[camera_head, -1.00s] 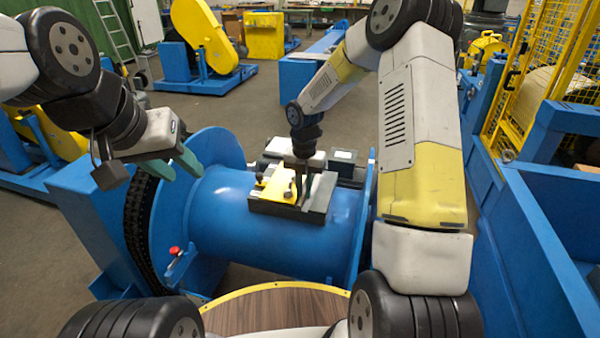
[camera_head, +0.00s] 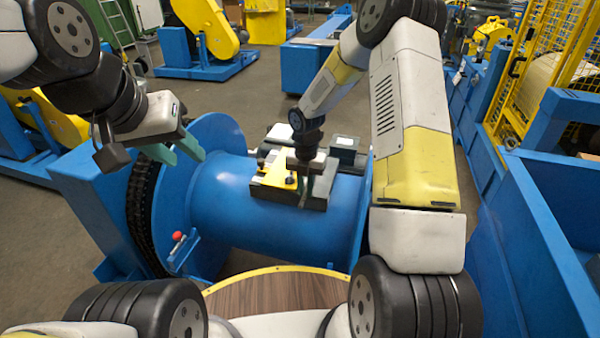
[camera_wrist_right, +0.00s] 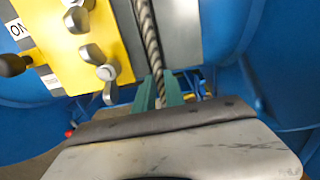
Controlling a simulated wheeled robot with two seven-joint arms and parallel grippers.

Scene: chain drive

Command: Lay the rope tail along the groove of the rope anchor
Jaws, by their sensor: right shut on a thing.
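The rope anchor (camera_head: 272,190), a grey block with a yellow plate, sits on top of the blue drum (camera_head: 235,208). In the right wrist view the yellow plate (camera_wrist_right: 85,55) is at the upper left, with metal clamp pieces on it. The twisted grey rope tail (camera_wrist_right: 150,45) runs from the top edge down between the green fingers of my right gripper (camera_wrist_right: 160,92), which is shut on it. The rope overlies the grey part beside the plate; I cannot tell how deep it sits in the groove. My left gripper (camera_head: 184,154) is open and empty near the drum's left flange.
A black chain (camera_head: 142,210) runs beside the drum's left flange. A red knob (camera_head: 178,236) is on a bracket at the lower left. A round wooden top (camera_head: 275,292) is in front. Blue frames and a yellow mesh guard (camera_head: 535,65) stand on the right.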

